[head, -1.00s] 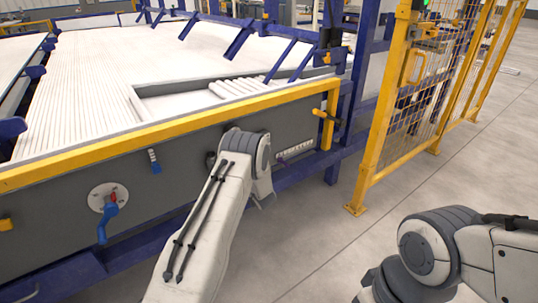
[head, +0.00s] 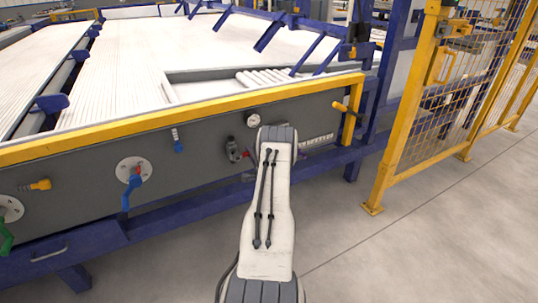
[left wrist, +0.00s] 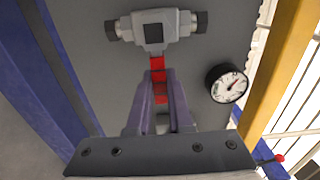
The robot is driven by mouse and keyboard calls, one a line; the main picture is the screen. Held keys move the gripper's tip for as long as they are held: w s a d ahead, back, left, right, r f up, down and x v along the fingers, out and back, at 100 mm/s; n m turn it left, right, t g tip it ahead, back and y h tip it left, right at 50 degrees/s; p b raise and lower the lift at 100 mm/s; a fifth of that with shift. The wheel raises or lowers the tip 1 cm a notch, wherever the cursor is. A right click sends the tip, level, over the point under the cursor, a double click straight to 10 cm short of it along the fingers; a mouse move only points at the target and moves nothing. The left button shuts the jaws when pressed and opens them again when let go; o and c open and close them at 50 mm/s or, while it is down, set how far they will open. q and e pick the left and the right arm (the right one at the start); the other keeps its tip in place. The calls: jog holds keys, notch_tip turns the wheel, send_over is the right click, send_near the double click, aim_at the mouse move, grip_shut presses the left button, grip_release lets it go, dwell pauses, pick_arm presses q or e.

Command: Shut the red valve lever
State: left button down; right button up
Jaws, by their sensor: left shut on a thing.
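The valve (head: 233,149) is a small grey body with dark ends on the dark front panel of the machine. It shows larger in the left wrist view (left wrist: 154,32). Its red lever (left wrist: 157,73) stands out crosswise to the valve body, running from it down between my jaws in that view. My left gripper (left wrist: 160,88) has its purple fingers shut on the red lever. In the head view my left wrist hides most of the gripper and lever; only a little purple and red shows beside the valve. My right gripper is out of view.
A round gauge (head: 253,120) sits close to the valve. A yellow rail (head: 200,115) runs above the panel. A blue lever (head: 131,190) and a green lever (head: 5,238) are farther left. A yellow mesh fence (head: 430,110) stands right; the floor before it is clear.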

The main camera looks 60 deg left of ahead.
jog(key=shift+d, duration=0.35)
pick_arm(q)
jog(key=c, duration=0.8)
grip_release()
jog(key=shift+f, duration=0.15)
jog(key=d, duration=0.3)
jog(key=s+d+p, duration=0.1)
jog(key=d, duration=0.3)
jog(key=d+p, duration=0.1)
jog(key=d, duration=0.2)
jog(key=shift+s+d, duration=0.15)
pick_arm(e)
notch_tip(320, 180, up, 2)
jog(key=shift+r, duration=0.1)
